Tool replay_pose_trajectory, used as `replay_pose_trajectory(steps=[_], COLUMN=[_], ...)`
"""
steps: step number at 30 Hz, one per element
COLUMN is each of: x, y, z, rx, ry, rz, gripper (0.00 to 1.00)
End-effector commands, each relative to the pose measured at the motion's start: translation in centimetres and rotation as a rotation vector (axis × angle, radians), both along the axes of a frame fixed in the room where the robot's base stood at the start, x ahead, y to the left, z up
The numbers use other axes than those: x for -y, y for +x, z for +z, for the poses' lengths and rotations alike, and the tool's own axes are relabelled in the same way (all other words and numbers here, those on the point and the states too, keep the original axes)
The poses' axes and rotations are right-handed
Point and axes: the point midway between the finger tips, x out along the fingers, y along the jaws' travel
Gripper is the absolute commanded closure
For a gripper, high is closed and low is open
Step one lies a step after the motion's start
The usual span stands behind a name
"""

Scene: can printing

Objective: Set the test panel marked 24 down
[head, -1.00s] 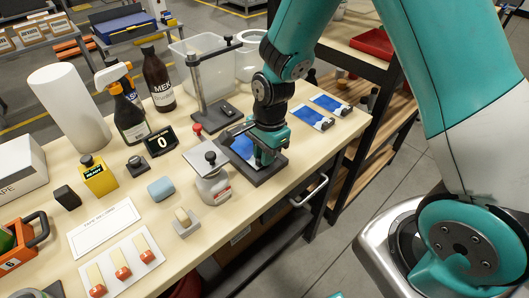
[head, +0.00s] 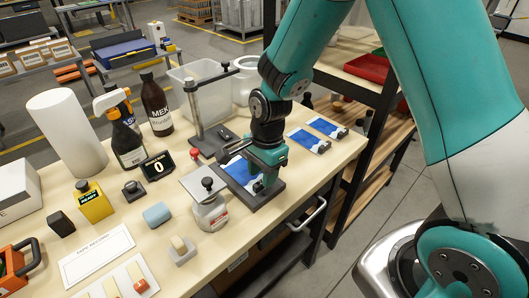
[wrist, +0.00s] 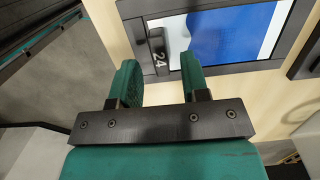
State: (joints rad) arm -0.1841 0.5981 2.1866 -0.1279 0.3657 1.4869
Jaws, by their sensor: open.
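The test panel marked 24 shows in the wrist view as a blue sheet (wrist: 232,35) with a white border and a black end tab reading 24 (wrist: 158,50). It lies on the dark base plate (head: 262,197) on the bench, where its blue face also shows in the head view (head: 239,171). My gripper (wrist: 160,78) is open, its two green fingers apart on either side of the tab's end. No grip on the tab shows.
Two similar blue panels (head: 309,140) lie further right on the bench. A post stand (head: 196,110) rises behind the plate. A jar (head: 210,212) with a squeegee-like tool on it stands close left, with a counter reading 0 (head: 158,165) beyond. Bottles (head: 157,105) stand further back.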

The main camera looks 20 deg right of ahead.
Motion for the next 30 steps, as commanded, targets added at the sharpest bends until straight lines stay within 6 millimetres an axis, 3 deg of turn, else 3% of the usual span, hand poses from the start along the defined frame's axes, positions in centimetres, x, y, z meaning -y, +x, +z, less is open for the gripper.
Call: replay_pose_trajectory(steps=[9, 18, 20, 23, 30], x=[0.8, 0.8, 0.2, -1.1, -3.9], y=[0.3, -0.3, -1.3, -4.3, -13.6], z=[6.9, 10.5, 11.5, 13.8, 18.1], rx=[0.006, 0.015, 0.037, 0.100, 0.325], ry=[0.001, 0.013, 0.031, 0.079, 0.177], rz=[-0.001, 0.068, 0.177, 0.483, 1.352], gripper=[0.58, 0.58, 0.58, 0.58, 0.58])
